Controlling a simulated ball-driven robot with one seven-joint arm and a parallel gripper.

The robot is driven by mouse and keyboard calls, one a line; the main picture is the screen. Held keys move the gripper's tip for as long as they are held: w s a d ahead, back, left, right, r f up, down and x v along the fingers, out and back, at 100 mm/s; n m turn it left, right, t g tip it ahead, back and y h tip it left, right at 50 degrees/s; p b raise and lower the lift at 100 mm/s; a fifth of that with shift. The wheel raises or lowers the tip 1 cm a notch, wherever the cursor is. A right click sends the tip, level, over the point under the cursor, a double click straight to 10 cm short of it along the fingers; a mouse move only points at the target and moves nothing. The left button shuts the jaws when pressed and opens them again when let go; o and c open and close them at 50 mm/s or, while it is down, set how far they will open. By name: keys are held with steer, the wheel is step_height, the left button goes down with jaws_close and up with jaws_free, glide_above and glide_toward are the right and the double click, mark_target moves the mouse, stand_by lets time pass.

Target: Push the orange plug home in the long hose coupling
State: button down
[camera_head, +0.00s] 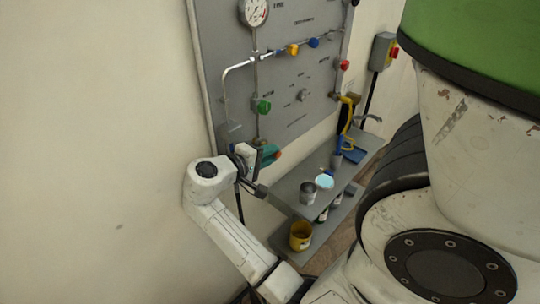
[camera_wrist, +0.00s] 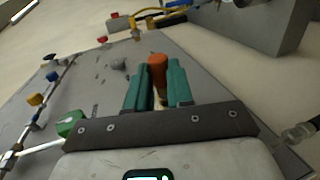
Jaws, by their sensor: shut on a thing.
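My gripper (camera_wrist: 159,77) has two teal fingers and is shut on the orange plug (camera_wrist: 157,62), whose rounded end shows between the fingertips in the wrist view. I cannot pick out the long hose coupling with certainty in either view. Whether the plug touches any fitting cannot be told.
The grey panel (camera_head: 225,65) carries a gauge (camera_head: 254,11), pipes and coloured knobs, including a green one (camera_head: 263,106). A grey shelf (camera_head: 285,188) below holds a tin (camera_head: 308,192) and other items. A yellow bucket (camera_head: 300,236) stands lower. A grey knob (camera_wrist: 118,64) is left of the fingers.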

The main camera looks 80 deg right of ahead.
steer(key=shift+w+d, duration=0.25)
steer(key=shift+w, duration=0.1)
steer(key=c, duration=0.9)
jaws_free()
steer(key=b+v, duration=0.2)
steer(key=v, duration=0.8)
steer(key=shift+w+a+r+b, duration=0.1)
steer(key=shift+w+a+b, duration=0.1)
steer(key=shift+a+b, duration=0.15)
steer(key=a+f+n+t+y+p, duration=0.25)
steer(key=a+f+t, duration=0.25)
steer(key=a+f, duration=0.3)
steer(key=a+f+n+t+y+p, duration=0.1)
steer(key=a+f+n+t+y, duration=0.3)
steer(key=f, duration=0.6)
steer(key=s+a+y, duration=0.1)
steer(key=a, duration=0.2)
steer(key=s+a+f+t+y, duration=0.1)
steer(key=a+y, duration=0.1)
steer(key=a, duration=0.2)
steer(key=s+a+f+y, duration=0.1)
steer(key=a, duration=0.2)
steer(key=shift+s+a+f+t+y+p, duration=0.1)
steer(key=shift+s+a+t+y+p, duration=0.2)
steer(key=shift+a+y+p, duration=0.1)
